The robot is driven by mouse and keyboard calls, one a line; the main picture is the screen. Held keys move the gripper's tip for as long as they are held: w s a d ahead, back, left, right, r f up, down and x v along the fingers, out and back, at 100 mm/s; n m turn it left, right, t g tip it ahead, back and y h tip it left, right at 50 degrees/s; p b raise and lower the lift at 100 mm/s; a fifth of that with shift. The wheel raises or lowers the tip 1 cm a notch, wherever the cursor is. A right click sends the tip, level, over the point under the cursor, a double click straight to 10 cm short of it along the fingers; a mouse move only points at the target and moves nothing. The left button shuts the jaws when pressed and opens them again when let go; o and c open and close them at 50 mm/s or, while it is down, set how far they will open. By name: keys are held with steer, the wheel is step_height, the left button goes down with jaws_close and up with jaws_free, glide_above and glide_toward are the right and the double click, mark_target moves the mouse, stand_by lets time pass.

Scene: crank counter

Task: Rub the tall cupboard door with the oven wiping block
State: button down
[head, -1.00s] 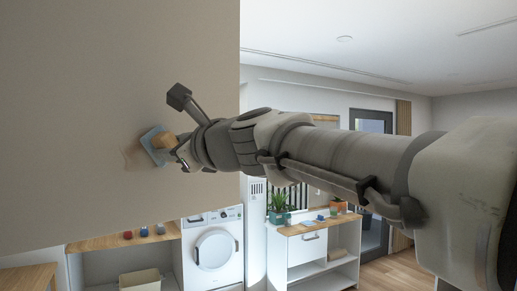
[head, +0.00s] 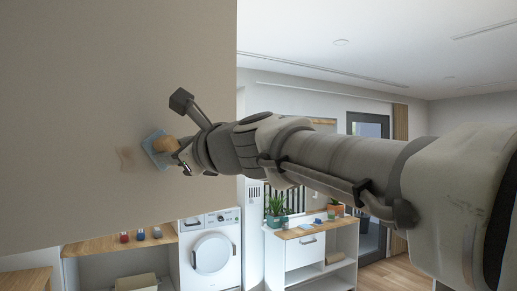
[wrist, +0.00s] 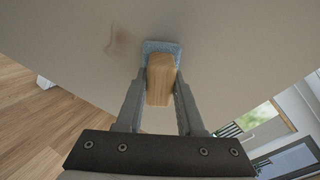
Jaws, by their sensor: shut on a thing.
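The tall cupboard door (head: 90,90) is a large plain beige panel filling the left of the head view; it also spans the top of the wrist view (wrist: 230,50). A faint brownish smudge (head: 126,158) marks it, just left of the block in both views (wrist: 118,40). The oven wiping block (head: 155,150) has a wooden grip and a blue-grey pad. My gripper (head: 182,160) is shut on the wooden grip, which sits between the fingers in the wrist view (wrist: 160,85). The pad (wrist: 162,46) faces the door and appears to touch it, beside the smudge.
Below and behind are a washing machine (head: 211,255), a wooden-topped counter (head: 90,247) with small coloured items, and a white shelf unit (head: 310,262) with plants. Wooden floor (wrist: 50,125) shows at the left of the wrist view.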

steer(key=shift+s+a+p, duration=0.55)
steer(key=shift+s+a, duration=0.65)
steer(key=shift+s, duration=0.2)
steer(key=shift+s+a+p, duration=0.5)
steer(key=shift+s+a, duration=0.65)
steer(key=shift+s, duration=0.25)
steer(key=shift+s+a+r+p, duration=0.1)
steer(key=shift+s+a+p, duration=0.2)
steer(key=shift+s+a, duration=0.3)
steer(key=shift+w+d+b, duration=0.2)
steer(key=shift+d+b, duration=0.25)
steer(key=shift+b, duration=0.05)
steer(key=shift+w+d+f+b, duration=0.1)
steer(key=shift+w+d+b, duration=0.2)
steer(key=shift+w+d, duration=0.55)
steer(key=shift+w+d+f+b, duration=0.1)
steer(key=shift+w+d+b, duration=0.2)
steer(key=shift+w+d, duration=0.45)
steer(key=shift+w+d+r+b, duration=0.1)
steer(key=shift+w+d+b, duration=0.1)
steer(key=shift+w+d, duration=0.55)
steer(key=shift+w+d+f+b, duration=0.15)
steer(key=shift+w+d, duration=0.25)
steer(key=shift+w, duration=0.6)
steer(key=shift+w+d+r+b, duration=0.15)
steer(key=shift+w+d+b, duration=0.1)
steer(key=shift+w+d, duration=0.5)
steer(key=shift+a, duration=0.2)
steer(key=shift+d, duration=0.1)
